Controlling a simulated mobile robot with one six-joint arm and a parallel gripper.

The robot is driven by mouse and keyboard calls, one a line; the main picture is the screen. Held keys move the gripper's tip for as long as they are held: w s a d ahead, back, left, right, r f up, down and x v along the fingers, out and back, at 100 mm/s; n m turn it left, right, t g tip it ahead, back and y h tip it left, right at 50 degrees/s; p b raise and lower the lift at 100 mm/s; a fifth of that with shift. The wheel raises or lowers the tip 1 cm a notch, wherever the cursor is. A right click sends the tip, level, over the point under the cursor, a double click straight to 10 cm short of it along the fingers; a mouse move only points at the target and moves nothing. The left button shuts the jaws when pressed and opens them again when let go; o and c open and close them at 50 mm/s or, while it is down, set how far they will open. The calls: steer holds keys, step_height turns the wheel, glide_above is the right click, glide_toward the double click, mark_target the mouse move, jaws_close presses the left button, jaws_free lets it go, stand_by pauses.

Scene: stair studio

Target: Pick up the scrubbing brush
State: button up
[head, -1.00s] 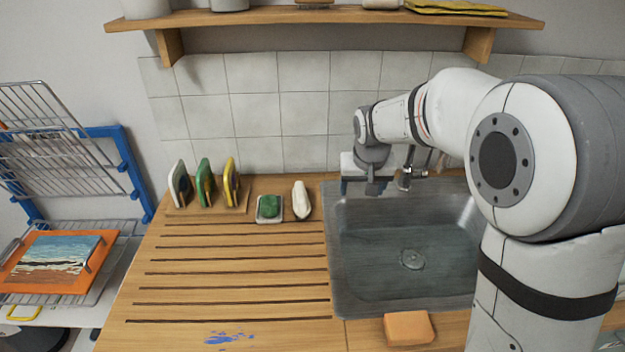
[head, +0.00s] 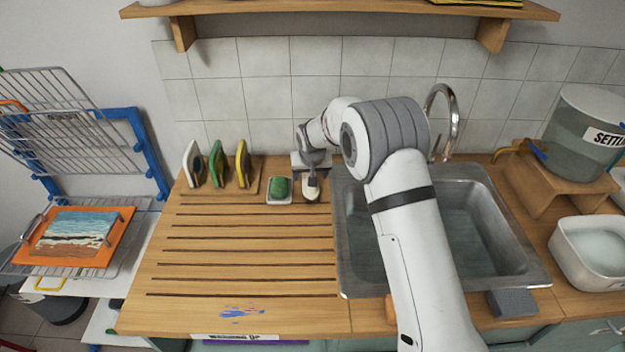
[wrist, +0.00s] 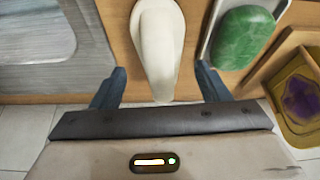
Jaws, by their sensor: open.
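The scrubbing brush, a cream-white elongated piece (head: 312,195), lies on the wooden counter between the green soap and the sink. In the wrist view the brush (wrist: 158,42) shows from above, its narrow end reaching between my two blue fingertips. My gripper (wrist: 160,86) is open, one finger on each side of the brush with gaps to both. In the head view my gripper (head: 311,174) is over the far part of the brush and partly hides it. Brush bristles are not visible.
Green soap (head: 279,187) in a small dish lies close beside the brush. The metal sink (head: 500,230) is on the other side. The tiled wall (head: 265,97) is close behind. The slatted drainboard (head: 245,255) is mostly clear.

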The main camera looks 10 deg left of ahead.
steer(key=shift+x, duration=1.4)
steer(key=shift+s, duration=0.1)
steer(key=c, duration=1.1)
steer(key=shift+c, duration=0.2)
step_height(320, 180, up, 10)
steer(key=shift+r+b, duration=0.1)
steer(key=shift+b, duration=0.95)
